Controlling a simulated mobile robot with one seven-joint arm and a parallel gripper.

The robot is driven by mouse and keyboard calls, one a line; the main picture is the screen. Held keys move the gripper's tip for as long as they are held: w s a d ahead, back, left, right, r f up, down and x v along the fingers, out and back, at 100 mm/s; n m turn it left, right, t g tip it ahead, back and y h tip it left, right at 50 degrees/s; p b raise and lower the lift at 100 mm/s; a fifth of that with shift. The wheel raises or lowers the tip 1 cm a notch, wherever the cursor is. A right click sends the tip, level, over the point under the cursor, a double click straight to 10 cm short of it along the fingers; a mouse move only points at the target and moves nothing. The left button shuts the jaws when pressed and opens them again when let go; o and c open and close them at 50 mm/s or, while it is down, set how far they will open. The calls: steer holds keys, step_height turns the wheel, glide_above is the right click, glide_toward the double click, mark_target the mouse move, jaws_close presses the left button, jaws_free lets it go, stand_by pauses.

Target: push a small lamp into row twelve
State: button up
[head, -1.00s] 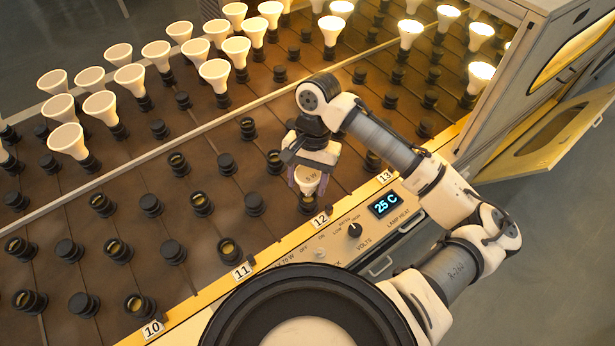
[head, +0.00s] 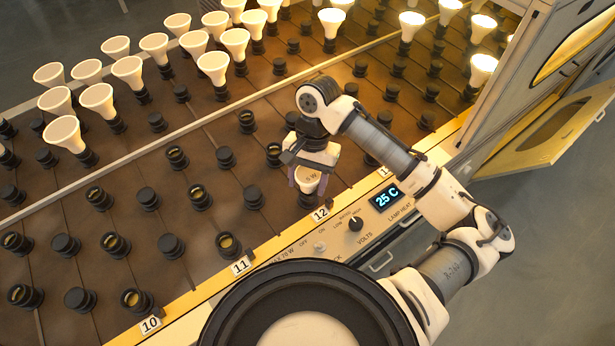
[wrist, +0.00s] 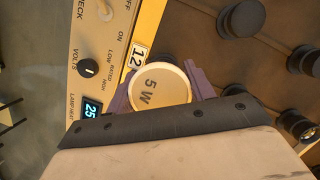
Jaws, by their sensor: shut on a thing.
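A small white lamp marked 5 W (head: 308,180) is upright between the fingers of my gripper (head: 308,184). Its round face (wrist: 160,84) fills the space between the purple fingers in the wrist view, beside the label 12 (wrist: 138,56). In the head view the lamp sits over the front socket of row twelve (head: 307,202), just behind the 12 label (head: 320,214). My gripper is shut on the lamp. The lamp's base is mostly hidden, so I cannot tell how deep it sits in the socket.
Rows of dark sockets cover the brown board, with several large white lamps (head: 97,98) at the back left and lit ones (head: 411,22) at the back right. The control panel (head: 355,224) reads 25 C. An open cabinet door (head: 545,135) stands at the right.

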steer(key=o, duration=1.1)
steer(key=shift+f, duration=0.1)
steer(key=shift+c, duration=0.2)
steer(key=v, duration=1.3)
steer(key=shift+w+r, duration=0.2)
steer(key=shift+r, duration=0.15)
